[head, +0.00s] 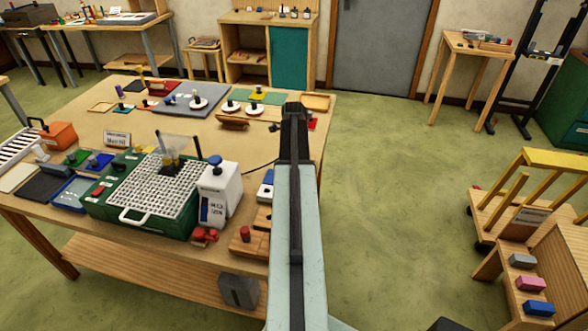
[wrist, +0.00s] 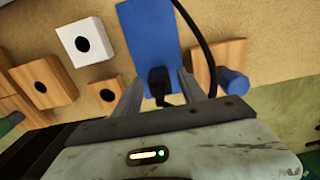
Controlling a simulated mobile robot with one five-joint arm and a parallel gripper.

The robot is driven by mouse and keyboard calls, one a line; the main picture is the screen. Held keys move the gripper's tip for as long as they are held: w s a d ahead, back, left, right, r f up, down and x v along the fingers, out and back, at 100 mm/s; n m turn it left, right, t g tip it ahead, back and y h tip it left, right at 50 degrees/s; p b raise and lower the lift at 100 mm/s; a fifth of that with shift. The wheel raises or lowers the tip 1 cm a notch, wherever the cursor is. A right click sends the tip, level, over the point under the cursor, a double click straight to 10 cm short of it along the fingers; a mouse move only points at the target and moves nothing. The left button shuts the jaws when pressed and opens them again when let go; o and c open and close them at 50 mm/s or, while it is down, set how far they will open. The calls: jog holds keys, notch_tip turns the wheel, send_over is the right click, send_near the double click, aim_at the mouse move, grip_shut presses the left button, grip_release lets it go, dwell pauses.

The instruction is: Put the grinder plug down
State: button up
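The grinder plug (wrist: 159,82) is black and shows in the wrist view against a blue surface, between the two grey fingers of my gripper (wrist: 160,77). The fingers are apart, with a gap visible on each side of the plug. I cannot tell whether the plug rests on the blue surface (wrist: 148,30). Its black cord (wrist: 197,40) curves up to the right. In the head view my arm hides the plug, and the cord (head: 260,165) runs from near the grinder (head: 140,212), a green base with a white grid, towards my arm.
Wooden blocks with dark holes (wrist: 45,82) and a white block (wrist: 84,42) lie left of the plug in the wrist view; a blue cylinder (wrist: 233,82) is to its right. A white bottle-like box (head: 218,195) stands beside the grinder.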

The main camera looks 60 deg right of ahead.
jog(key=shift+r, duration=0.1)
notch_tip(320, 180, up, 12)
jog(key=p, duration=1.2)
